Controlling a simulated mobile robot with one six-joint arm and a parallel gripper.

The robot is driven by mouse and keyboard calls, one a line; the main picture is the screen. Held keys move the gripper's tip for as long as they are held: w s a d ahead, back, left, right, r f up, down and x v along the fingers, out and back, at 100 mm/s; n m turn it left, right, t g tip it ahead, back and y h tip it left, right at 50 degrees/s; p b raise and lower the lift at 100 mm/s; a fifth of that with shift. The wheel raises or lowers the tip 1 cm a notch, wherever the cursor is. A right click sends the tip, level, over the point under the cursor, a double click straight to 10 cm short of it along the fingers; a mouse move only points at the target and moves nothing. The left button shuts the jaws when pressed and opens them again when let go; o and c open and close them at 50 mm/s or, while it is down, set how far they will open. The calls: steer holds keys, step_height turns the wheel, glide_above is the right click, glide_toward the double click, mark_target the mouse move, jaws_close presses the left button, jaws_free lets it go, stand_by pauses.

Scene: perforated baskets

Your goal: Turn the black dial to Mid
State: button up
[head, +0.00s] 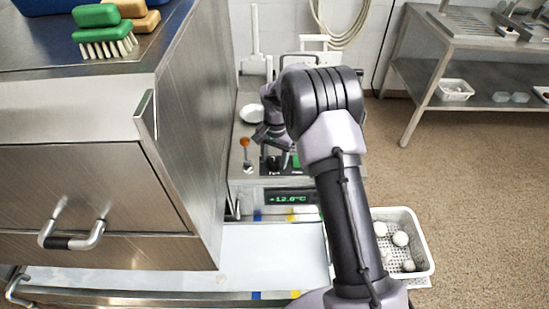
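My gripper (271,146) is at the control panel (240,184) in the middle of the view, partly behind my own arm. Its fingers are small and dark here, so I cannot tell whether they are open or shut. A dark shape (271,164) shows just below the fingers, with a small label under it that I cannot read surely. It may be the black dial, but its pointer and setting are hidden. I cannot tell whether the gripper touches it. A green part (296,161) lies just to its right.
An orange-topped lever (245,143) stands left of the gripper. Below is a green-lit display (290,198) reading about +12.0°C. A steel cabinet (190,130) with brushes (105,38) on top closes off the left. A white perforated basket (424,250) with several pale balls is at lower right.

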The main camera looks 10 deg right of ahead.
mark_target(276, 161)
steer(key=shift+r, duration=0.1)
step_height(276, 161, up, 17)
steer(key=p, duration=0.6)
steer(key=shift+s+d, duration=0.15)
steer(key=shift+d, duration=0.05)
steer(key=shift+r, duration=0.1)
